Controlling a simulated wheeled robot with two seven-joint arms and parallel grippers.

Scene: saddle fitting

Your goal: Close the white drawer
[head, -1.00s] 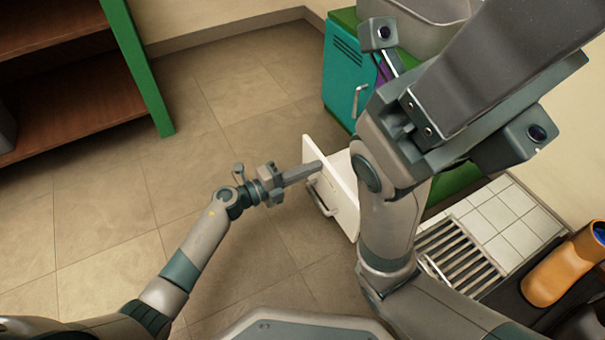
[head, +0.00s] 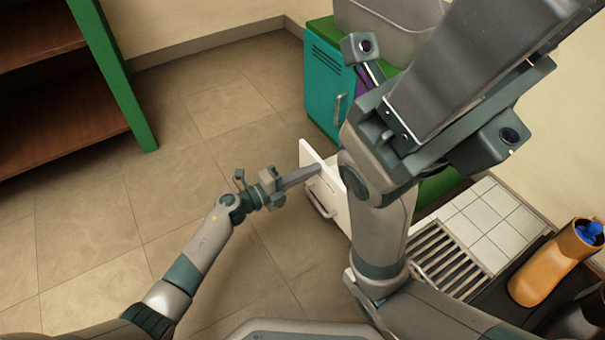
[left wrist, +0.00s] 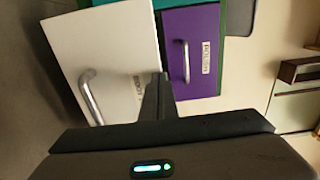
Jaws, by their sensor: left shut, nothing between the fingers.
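The white drawer (head: 332,208) is pulled out below the teal door, with its front facing left and a metal handle on it. In the left wrist view its white front (left wrist: 105,45) and grey handle fill the upper left. My left gripper (head: 318,168) is shut and empty, its fingertips at the top of the drawer front. Whether they touch it I cannot tell. In the left wrist view the fingers (left wrist: 157,98) overlap the drawer front's right edge. My right gripper (head: 480,60) is raised close to the camera and hides much of the cabinet; its finger state is unclear.
A teal cabinet door (head: 327,85) stands behind the drawer. A purple front (left wrist: 190,50) with a handle is beside it. Floor at left is free.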

